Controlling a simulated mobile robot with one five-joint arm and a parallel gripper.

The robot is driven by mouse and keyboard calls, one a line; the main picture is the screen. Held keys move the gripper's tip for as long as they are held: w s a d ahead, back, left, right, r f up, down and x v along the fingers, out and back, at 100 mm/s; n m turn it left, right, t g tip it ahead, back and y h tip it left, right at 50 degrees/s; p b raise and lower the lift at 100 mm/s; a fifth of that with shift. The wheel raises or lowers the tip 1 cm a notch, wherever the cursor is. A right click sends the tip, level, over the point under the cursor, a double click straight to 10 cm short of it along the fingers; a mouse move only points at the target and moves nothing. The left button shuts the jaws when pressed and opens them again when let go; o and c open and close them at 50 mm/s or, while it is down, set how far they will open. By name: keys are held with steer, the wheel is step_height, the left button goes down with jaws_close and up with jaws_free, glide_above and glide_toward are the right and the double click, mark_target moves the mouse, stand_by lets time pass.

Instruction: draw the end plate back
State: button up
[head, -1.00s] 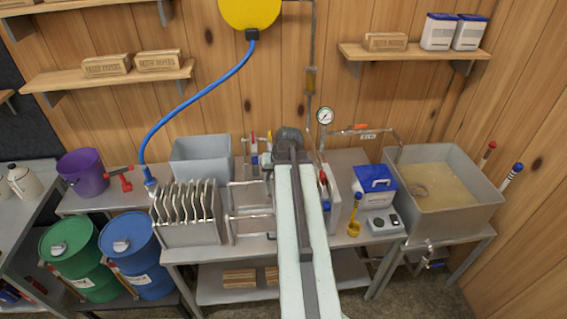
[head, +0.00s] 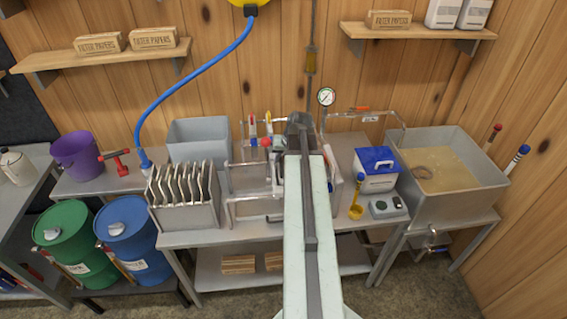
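The filter press frame (head: 252,208), with metal rails, stands mid-bench, partly behind my arm. A pale upright plate (head: 277,172) shows in it just left of my arm. Another pale upright part (head: 335,190) shows just right of my arm. I cannot tell for sure which is the end plate. My gripper (head: 299,124) is at the far end of my arm, over the press. Its fingers are hidden by the arm, so its opening and any contact do not show.
A rack of metal plates (head: 184,203) stands left of the press, with a grey bin (head: 199,140) behind. A pressure gauge (head: 326,97) rises behind.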

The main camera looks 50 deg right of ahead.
steer(key=shift+r, duration=0.1)
jaws_close()
stand_by(1.2)
